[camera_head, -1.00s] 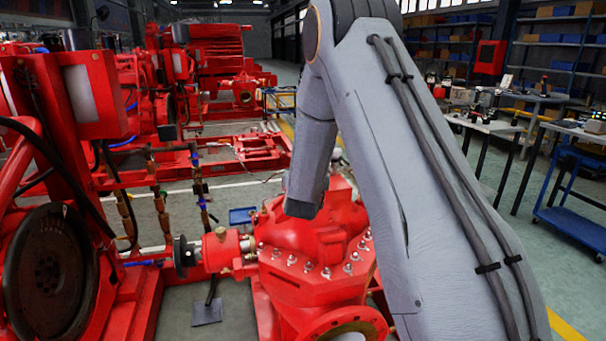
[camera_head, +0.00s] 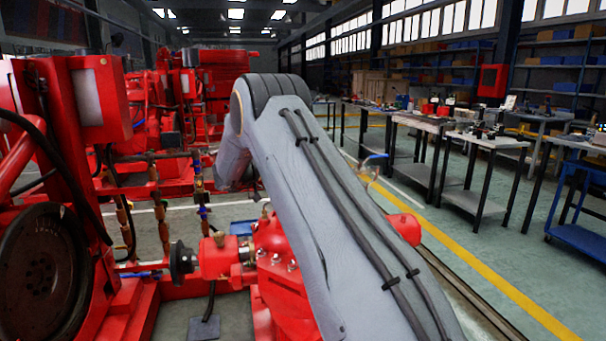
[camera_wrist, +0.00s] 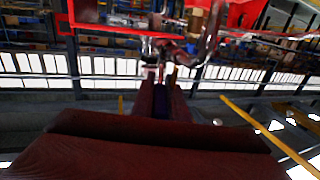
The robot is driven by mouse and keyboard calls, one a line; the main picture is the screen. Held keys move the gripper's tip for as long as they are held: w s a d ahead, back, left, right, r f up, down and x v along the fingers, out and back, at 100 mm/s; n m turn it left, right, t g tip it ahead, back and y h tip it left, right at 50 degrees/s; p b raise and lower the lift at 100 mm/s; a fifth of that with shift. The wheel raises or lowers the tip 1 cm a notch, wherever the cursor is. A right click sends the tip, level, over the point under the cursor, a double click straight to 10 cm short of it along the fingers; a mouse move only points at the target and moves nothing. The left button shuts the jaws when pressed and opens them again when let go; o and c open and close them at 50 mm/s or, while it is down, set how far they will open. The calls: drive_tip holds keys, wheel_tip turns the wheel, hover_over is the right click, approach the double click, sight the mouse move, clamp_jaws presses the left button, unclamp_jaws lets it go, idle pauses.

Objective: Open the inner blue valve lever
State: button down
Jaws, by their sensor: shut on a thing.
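My gripper (camera_wrist: 161,86) shows in the wrist view as two dark reddish fingers close together. A dark blue-purple strip (camera_wrist: 161,104) lies between them; it looks like the blue valve lever, though the view is dim and blurred. In the head view my arm hides the gripper. Blue levers show on the pipework left of my arm, one higher (camera_head: 197,158) and one lower (camera_head: 203,213). Another blue lever (camera_head: 376,156) sits on a brass fitting right of my arm. I cannot tell which is the inner one.
The red pump (camera_head: 278,270) stands close under and beside my arm. Red engine frames and a dark flywheel (camera_head: 42,270) fill the left. Workbenches (camera_head: 480,140) and a blue cart (camera_head: 578,236) stand right. The floor by the yellow line (camera_head: 490,280) is clear.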

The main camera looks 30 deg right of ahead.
drive_tip(key=shift+w+f+m+g+b, duration=0.1)
drive_tip(key=shift+w+m+g+b, duration=0.15)
drive_tip(key=shift+m+g+b, duration=0.55)
drive_tip(key=shift+w+f+m+g+b, duration=0.15)
drive_tip(key=shift+m+g+b, duration=0.25)
drive_tip(key=shift+g+b, duration=0.7)
drive_tip(key=shift+w+d+r+m+g+y+b, duration=0.1)
drive_tip(key=shift+r+m+g+y+b, duration=0.15)
drive_tip(key=shift+g+b, duration=0.25)
drive_tip(key=shift+r+m+g, duration=0.15)
drive_tip(key=shift+m+g, duration=0.1)
drive_tip(key=shift+g, duration=0.05)
drive_tip(key=c, duration=1.7)
unclamp_jaws()
drive_tip(key=shift+d, duration=0.15)
drive_tip(key=shift+c, duration=0.2)
drive_tip(key=shift+a, duration=0.25)
